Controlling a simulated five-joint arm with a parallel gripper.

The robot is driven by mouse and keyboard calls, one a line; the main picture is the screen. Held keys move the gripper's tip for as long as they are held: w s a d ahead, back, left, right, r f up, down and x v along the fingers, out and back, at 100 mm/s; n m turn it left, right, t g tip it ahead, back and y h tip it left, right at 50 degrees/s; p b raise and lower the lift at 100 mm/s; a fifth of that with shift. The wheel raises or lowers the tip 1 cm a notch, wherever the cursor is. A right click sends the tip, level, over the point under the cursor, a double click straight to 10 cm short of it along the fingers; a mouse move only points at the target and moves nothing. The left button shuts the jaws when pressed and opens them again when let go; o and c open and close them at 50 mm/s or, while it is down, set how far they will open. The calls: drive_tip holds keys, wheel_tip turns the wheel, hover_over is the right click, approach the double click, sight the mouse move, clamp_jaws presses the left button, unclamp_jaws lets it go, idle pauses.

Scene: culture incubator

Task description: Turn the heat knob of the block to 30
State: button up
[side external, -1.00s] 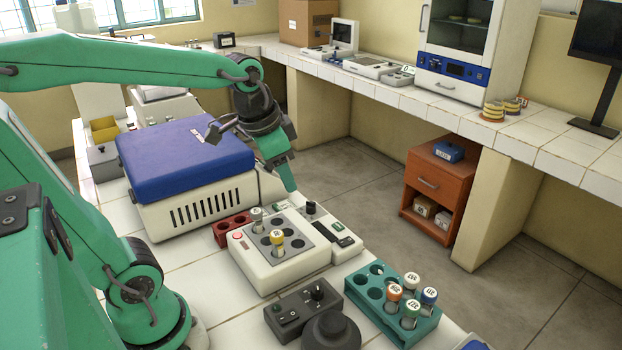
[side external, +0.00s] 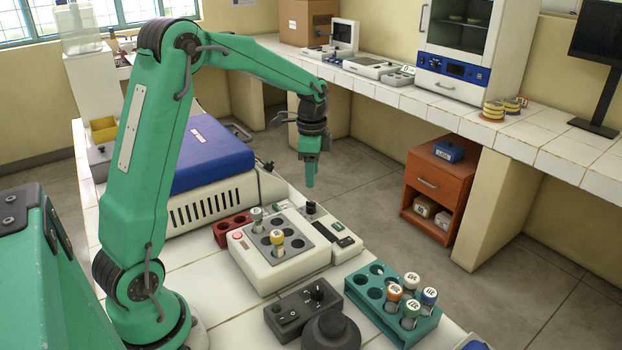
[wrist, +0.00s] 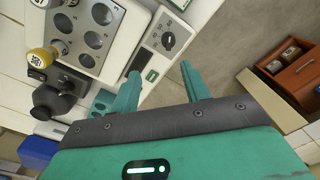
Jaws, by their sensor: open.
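The white block (side external: 262,274) has a grey plate of round wells holding two capped tubes, one with a yellow cap. Its narrow side panel carries the dark heat knob (side external: 311,207), also seen with its dial ring in the wrist view (wrist: 168,41). The knob's setting is too small to read. My gripper (side external: 310,186) points down, above the knob in the side view and apart from it. In the wrist view my gripper (wrist: 160,70) has its two fingers spread and empty, with the knob beyond the fingertips.
A teal rack (side external: 428,328) with several capped tubes stands right of the block. A black switch box (side external: 290,322) is in front. A red rack (side external: 222,232) and a blue-lidded machine (side external: 205,165) stand behind and left. Floor lies beyond the bench edge.

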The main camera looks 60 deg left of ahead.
sight(311, 207)
drive_tip(key=shift+w+a+f+m+g, duration=0.2)
drive_tip(key=shift+w+a+f, duration=0.15)
drive_tip(key=shift+a+f, duration=0.25)
drive_tip(key=shift+w+a+f+m+g, duration=0.1)
drive_tip(key=shift+w+a+f+m, duration=0.2)
drive_tip(key=shift+f, duration=0.5)
drive_tip(key=shift+a+f, duration=0.1)
drive_tip(key=shift+f, duration=0.05)
drive_tip(key=shift+s+f, duration=0.1)
drive_tip(key=shift+f, duration=3.65)
drive_tip(key=c, duration=1)
